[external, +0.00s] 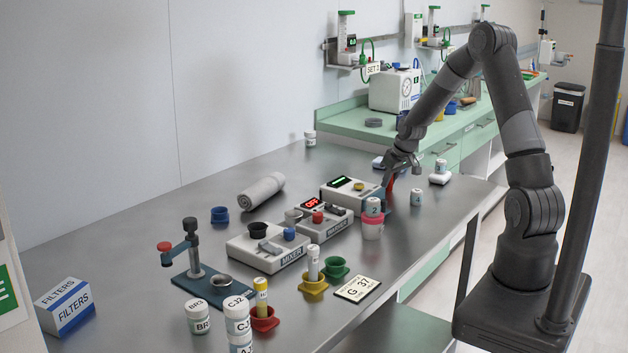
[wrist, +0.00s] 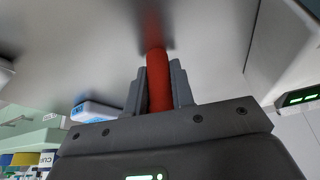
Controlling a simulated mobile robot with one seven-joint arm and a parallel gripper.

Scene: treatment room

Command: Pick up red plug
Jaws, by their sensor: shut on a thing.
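The red plug (wrist: 158,82) is a red, rounded cylinder between the two dark fingers of my gripper (wrist: 159,88) in the wrist view. The fingers are shut on it, one on each side. Its far end points at the grey metal table, where a blurred red reflection shows; I cannot tell whether it touches the surface. In the external view my gripper (external: 391,180) reaches down beside the right side of the grey device with a green display (external: 352,190). A small bit of the red plug (external: 391,186) shows there; the fingers and device hide the rest.
The mixer (external: 268,247) and several cups and jars stand nearer the front.

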